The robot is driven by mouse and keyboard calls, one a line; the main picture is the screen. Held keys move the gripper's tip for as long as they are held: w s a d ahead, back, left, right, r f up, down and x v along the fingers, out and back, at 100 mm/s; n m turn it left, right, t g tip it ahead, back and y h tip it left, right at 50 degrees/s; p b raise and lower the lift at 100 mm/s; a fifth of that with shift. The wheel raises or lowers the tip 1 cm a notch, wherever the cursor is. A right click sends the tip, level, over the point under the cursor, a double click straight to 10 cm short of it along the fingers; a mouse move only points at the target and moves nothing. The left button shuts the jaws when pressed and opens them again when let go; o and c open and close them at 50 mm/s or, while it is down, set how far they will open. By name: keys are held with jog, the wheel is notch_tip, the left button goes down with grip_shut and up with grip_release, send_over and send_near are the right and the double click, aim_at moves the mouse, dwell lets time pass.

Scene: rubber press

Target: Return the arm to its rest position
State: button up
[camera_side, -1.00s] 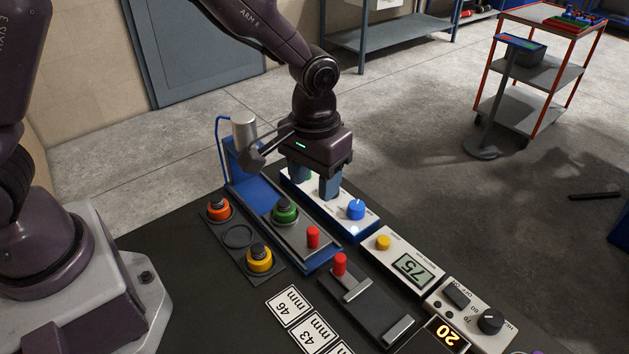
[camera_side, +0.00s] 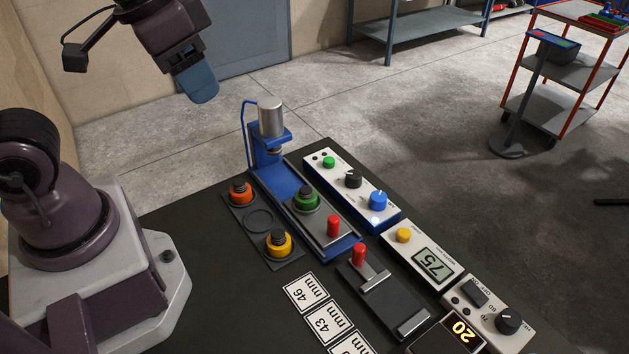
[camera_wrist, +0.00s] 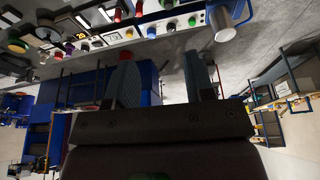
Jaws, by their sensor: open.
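My gripper (camera_side: 200,84) is raised high at the upper left of the side view, well above and left of the press. In that view its fingers overlap and the gap between them is hidden. In the wrist view the two fingers of my gripper (camera_wrist: 164,84) stand wide apart with nothing between them. The blue press (camera_side: 268,160) with its silver cylinder (camera_side: 271,118) stands on the dark table (camera_side: 235,295), clear of my gripper. A green piece (camera_side: 306,199) sits on the press's slide.
Orange (camera_side: 240,190) and yellow (camera_side: 279,242) pieces stand in a dark holder beside an empty ring. The control box (camera_side: 327,174), a display unit reading 75 (camera_side: 432,265) and a heater box (camera_side: 509,340) line the table's right side. The air around my gripper looks clear.

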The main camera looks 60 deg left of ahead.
jog(key=shift+s+a+r+n+t, duration=0.15)
jog(key=shift+s+a+r+t, duration=0.15)
jog(key=shift+r, duration=0.2)
jog(key=shift+s+a+r+n+t, duration=0.1)
jog(key=shift+s+a+r+t, duration=0.2)
jog(key=shift+r, duration=0.15)
jog(key=shift+s+a+r+n+t, duration=0.2)
jog(key=shift+s+r+t, duration=0.1)
jog(key=shift+r, duration=0.2)
dwell(0.7)
